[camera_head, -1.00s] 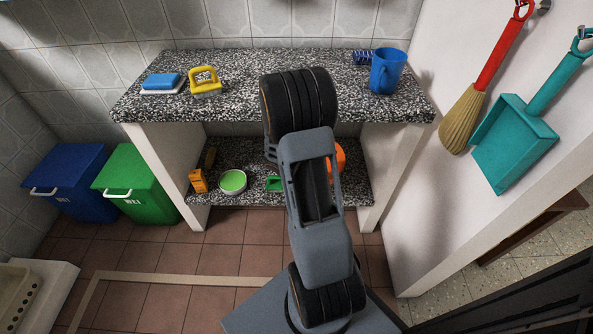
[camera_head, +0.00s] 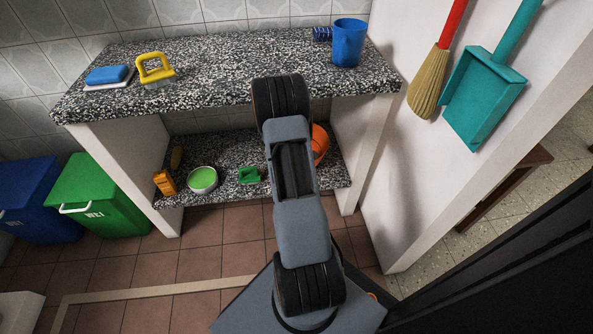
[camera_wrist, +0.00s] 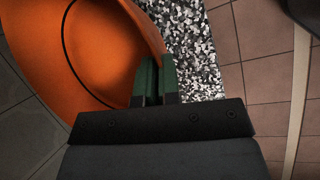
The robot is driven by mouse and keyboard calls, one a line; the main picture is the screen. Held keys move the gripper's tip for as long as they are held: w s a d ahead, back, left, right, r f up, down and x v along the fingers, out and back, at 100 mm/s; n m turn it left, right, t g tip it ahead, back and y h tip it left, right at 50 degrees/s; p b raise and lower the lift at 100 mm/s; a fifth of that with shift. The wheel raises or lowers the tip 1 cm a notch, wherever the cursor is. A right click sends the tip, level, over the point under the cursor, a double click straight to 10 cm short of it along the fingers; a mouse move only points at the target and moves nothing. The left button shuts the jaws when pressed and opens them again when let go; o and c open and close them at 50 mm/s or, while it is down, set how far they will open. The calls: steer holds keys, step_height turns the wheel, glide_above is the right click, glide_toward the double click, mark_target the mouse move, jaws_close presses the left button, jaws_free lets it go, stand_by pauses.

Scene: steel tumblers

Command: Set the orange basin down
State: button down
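The orange basin (camera_head: 320,144) shows in the head view just right of my arm, at the right part of the lower speckled shelf; my arm hides most of it. In the wrist view the basin (camera_wrist: 95,45) fills the upper left, with its open inside and curved rim in sight. My gripper (camera_wrist: 156,80) has its two green-padded fingers close together at the basin's rim, which runs in between them. It looks shut on the rim. In the head view my gripper is hidden behind my arm. I cannot tell whether the basin touches the shelf.
The lower shelf (camera_head: 270,200) also holds a green-filled bowl (camera_head: 203,179), a green item (camera_head: 250,175) and an orange bottle (camera_head: 165,183). White side panels (camera_head: 362,140) bound the shelf.

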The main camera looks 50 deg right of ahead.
steer(key=shift+f+b, duration=0.85)
steer(key=shift+f, duration=0.65)
steer(key=shift+f, duration=0.2)
steer(key=c, duration=1.3)
jaws_free()
steer(key=shift+c, duration=0.2)
steer(key=a+r+m+t+y+p, duration=0.15)
steer(key=a+r+m+p, duration=0.25)
steer(key=a+r, duration=1.55)
steer(key=s+a+r+m+t+y, duration=0.1)
steer(key=s+a+r+y, duration=0.1)
steer(key=s+a+r, duration=0.2)
steer(key=s+a+r+m+t+y, duration=0.1)
steer(key=s+a+r, duration=0.3)
steer(key=a, duration=0.6)
steer(key=shift+a+r+m+t+y, duration=0.25)
steer(key=shift+r+m+t+y, duration=0.05)
steer(key=shift+r+t+y, duration=0.2)
